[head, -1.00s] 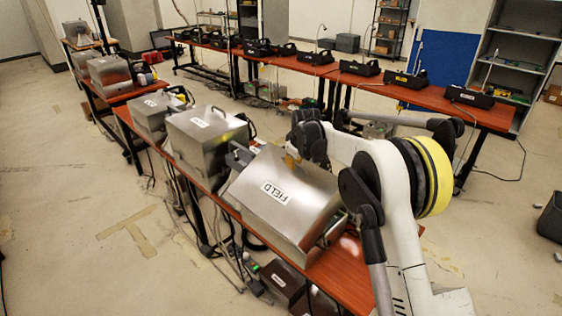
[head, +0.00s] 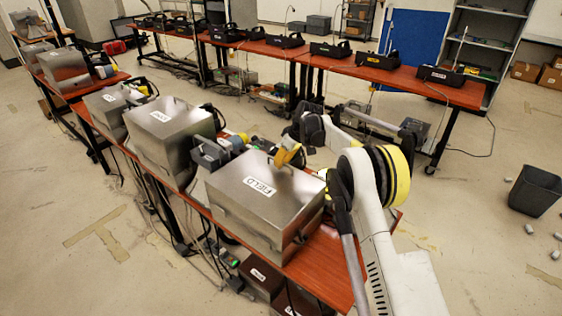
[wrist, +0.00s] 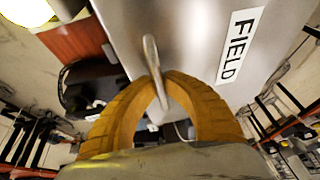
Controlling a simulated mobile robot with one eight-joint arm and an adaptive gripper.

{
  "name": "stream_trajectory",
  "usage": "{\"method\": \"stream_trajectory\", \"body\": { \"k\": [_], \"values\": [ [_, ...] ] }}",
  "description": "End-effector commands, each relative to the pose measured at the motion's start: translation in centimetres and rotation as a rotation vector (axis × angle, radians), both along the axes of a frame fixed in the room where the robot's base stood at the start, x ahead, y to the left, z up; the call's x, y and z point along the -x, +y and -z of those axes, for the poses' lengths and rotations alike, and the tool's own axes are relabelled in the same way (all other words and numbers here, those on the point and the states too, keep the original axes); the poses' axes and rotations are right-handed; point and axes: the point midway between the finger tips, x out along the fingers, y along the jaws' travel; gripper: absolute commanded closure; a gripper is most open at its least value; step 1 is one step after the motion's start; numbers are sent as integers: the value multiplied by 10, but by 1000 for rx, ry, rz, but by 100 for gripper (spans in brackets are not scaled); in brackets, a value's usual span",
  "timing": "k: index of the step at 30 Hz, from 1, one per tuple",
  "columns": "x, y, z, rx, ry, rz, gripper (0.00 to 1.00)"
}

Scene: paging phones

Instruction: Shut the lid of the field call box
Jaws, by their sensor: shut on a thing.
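The field call box (head: 245,228) is a silver metal case marked FIELD, standing near the front end of the long red-brown table. Its lid (head: 288,198) looks about level in the head view; I cannot tell whether a small gap is left at its edge. My gripper (head: 287,157), with yellow-orange fingers, is at the lid's far edge. In the wrist view, the fingers (wrist: 160,84) are shut on a thin metal handle (wrist: 150,52) beside the lid, which also shows with its FIELD label (wrist: 239,45). The box's inside is hidden.
Similar metal boxes, the nearest of them (head: 168,130), stand in a row to the left. Black phones (head: 330,49) line the back table (head: 395,82). A dark bin (head: 535,190) stands on the floor at right. The floor at front left is clear.

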Motion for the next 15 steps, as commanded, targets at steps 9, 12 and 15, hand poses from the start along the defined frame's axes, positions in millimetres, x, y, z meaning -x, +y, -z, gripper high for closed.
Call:
{"method": "stream_trajectory", "body": {
  "k": [9, 12, 15],
  "values": [
    [0, -2, 2, 4, 0, 2, 100],
    [0, -2, 2, 4, 0, 2, 67],
    [0, -2, 2, 4, 0, 2, 67]
  ]
}}
